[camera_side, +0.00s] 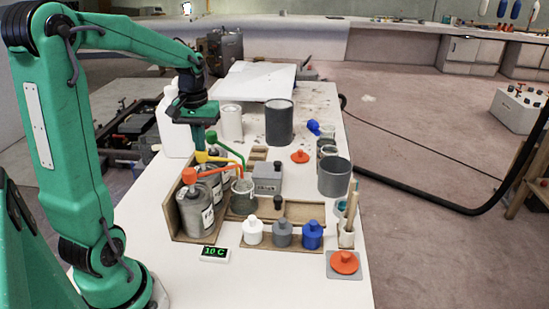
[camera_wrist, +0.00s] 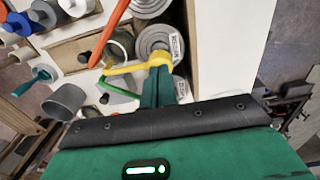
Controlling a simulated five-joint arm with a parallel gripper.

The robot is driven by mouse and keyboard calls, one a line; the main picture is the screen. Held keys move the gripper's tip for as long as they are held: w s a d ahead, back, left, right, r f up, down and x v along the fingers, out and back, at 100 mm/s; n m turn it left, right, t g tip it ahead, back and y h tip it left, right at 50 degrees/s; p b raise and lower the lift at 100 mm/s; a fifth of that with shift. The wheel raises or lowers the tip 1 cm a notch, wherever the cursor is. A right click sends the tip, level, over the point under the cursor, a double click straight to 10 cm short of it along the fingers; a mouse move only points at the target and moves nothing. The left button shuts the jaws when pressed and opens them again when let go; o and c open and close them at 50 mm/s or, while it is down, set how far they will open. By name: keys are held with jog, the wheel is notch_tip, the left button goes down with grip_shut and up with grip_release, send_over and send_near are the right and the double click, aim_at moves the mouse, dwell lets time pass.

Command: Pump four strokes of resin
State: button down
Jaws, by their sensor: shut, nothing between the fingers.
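Three metal cans with pump heads stand in a wooden holder: an orange pump (camera_side: 189,176), a yellow pump (camera_side: 202,156) and a green pump (camera_side: 211,136). Their spouts point to a metal pot (camera_side: 243,191). The orange pump's can (camera_side: 196,211) is nearest the side camera. My gripper (camera_side: 200,147) is shut and empty, pointing down just above the yellow pump head. In the wrist view, my closed fingers (camera_wrist: 160,75) end at the yellow head (camera_wrist: 159,58); whether they touch it I cannot tell. The green spout (camera_wrist: 106,92) and orange spout (camera_wrist: 107,32) also show there.
A grey scale-like box (camera_side: 267,178) stands behind the pot. White, grey and blue bottles (camera_side: 283,234) line the front. A display (camera_side: 214,253) reads 10 C. A grey cup (camera_side: 334,177) and a dark grey can (camera_side: 279,122) stand on the bench. Bare bench lies at front left.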

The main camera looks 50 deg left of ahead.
jog(key=shift+f, duration=1.2)
jog(key=shift+r, duration=2.1)
jog(key=shift+f, duration=1.95)
jog(key=shift+r, duration=1.95)
